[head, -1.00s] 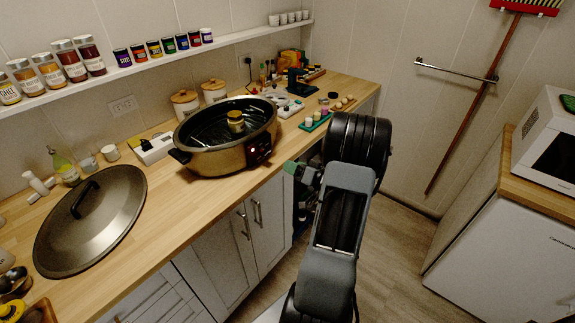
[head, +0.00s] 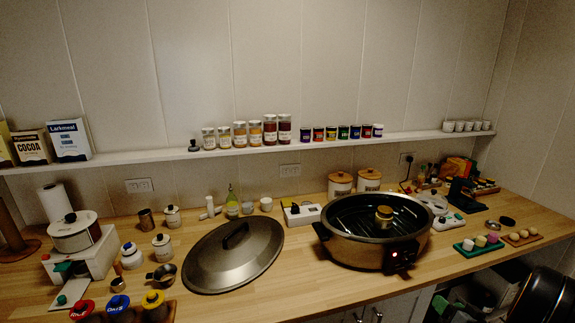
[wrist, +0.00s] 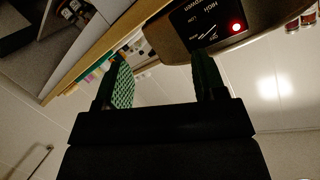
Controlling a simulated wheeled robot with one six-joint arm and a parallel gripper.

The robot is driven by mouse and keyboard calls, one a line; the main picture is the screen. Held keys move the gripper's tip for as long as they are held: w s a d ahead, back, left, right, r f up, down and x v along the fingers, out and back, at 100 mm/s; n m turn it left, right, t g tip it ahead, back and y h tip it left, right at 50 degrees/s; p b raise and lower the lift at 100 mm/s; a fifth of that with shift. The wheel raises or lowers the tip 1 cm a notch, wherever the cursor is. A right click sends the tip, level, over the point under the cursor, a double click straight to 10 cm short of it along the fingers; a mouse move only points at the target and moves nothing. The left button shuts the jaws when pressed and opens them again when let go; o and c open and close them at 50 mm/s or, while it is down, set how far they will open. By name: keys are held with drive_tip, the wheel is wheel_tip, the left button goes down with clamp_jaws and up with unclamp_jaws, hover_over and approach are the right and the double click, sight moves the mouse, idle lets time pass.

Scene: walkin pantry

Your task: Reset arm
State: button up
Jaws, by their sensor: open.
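In the wrist view my gripper (wrist: 160,78) is open, its two green-padded fingers apart with nothing between them. The brown cooker (wrist: 170,40) with its control panel and lit red light shows close beyond the fingertips; I cannot tell the exact gap.
The wooden counter (head: 320,290) runs along the wall below a narrow shelf (head: 345,142) of jars. A large lid (head: 215,262) lies left of the cooker. A green tray (head: 468,249) of small items sits to its right, near the front edge.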

drive_tip(key=s+d+f+m+g+h, duration=0.1)
drive_tip(key=s+d+f+g+h, duration=0.35)
drive_tip(key=g, duration=0.25)
drive_tip(key=s+a+r+n+g+y, duration=0.1)
drive_tip(key=a+r, duration=0.5)
drive_tip(key=a, duration=0.6)
drive_tip(key=s+a+r+n+g+y, duration=0.1)
drive_tip(key=a+r, duration=0.5)
drive_tip(key=a, duration=0.6)
drive_tip(key=s+a+r+n+g+y, duration=0.1)
drive_tip(key=s+a+r+n, duration=0.3)
drive_tip(key=a, duration=0.8)
wheel_tip(320, 180, up, 2)
drive_tip(key=shift+s+g+y, duration=0.35)
drive_tip(key=shift+g+y, duration=0.05)
drive_tip(key=shift+y, duration=0.35)
